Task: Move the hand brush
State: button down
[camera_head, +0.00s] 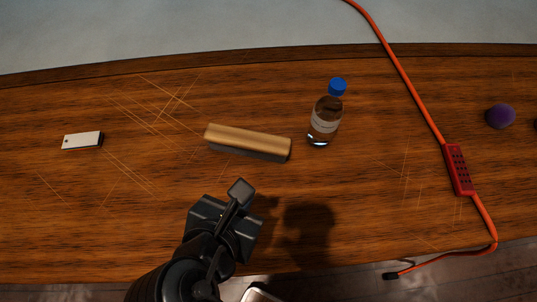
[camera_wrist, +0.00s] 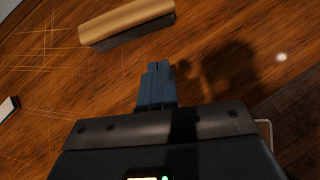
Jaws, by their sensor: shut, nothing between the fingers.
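The hand brush (camera_head: 248,138) lies on the wooden desk, a long block with a light wooden top and dark grey bristles below. It also shows at the top of the wrist view (camera_wrist: 128,22). My gripper (camera_head: 240,192) is in front of the brush, on the near side, apart from it. In the wrist view my gripper's fingers (camera_wrist: 158,68) are together, with nothing between them, and point toward the brush. The brush is fully visible in the head view.
A clear bottle (camera_head: 325,118) with a blue cap stands just right of the brush. A small white-topped block (camera_head: 82,140) lies at left. A red power strip (camera_head: 458,170) with an orange cable and a purple ball (camera_head: 501,115) are at right. The desk (camera_head: 60,220) is clear near left.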

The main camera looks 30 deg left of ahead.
aim_at(270, 148)
jog(key=x, duration=0.9)
jog(key=shift+w+a+f, duration=0.15)
jog(key=shift+a, duration=0.15)
jog(key=shift+w+a+p, duration=0.15)
jog(key=shift+w+p, duration=0.25)
jog(key=shift+w, duration=0.8)
jog(key=shift+w+a, duration=0.1)
jog(key=shift+w, duration=0.7)
jog(key=shift+w+a, duration=0.1)
jog(key=shift+w, duration=1.15)
jog(key=shift+s, duration=0.1)
